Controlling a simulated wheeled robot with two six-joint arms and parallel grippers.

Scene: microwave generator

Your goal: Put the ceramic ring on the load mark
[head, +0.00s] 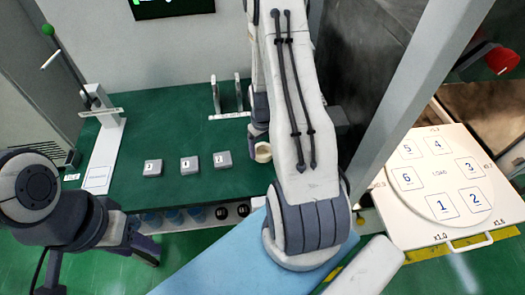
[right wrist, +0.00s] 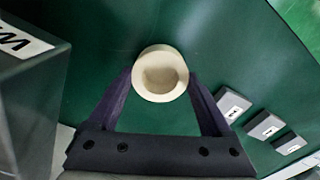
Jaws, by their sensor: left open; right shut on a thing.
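The ceramic ring (right wrist: 146,90) is a short cream-coloured cylinder with a round hollow. My right gripper (right wrist: 160,80) is shut on it, one dark finger on each side. In the head view the ring (head: 263,153) shows over the right end of the green bench, beside my right forearm. I cannot tell whether it touches the bench. The word LOAD (head: 440,171) is in the middle of a round white plate (head: 418,197) at the right, amid numbered squares. The ring is well to the left of it. My left gripper (head: 147,250) is open and empty at the lower left, in front of the bench.
Three small grey numbered blocks (head: 190,163) sit on the green bench (head: 160,120). A white lever stand (head: 105,150) is at its left, an upright metal bracket (head: 229,97) at its back. A grey post (head: 420,85) stands between bench and white tray (head: 400,232). A red knob (head: 501,61) is above.

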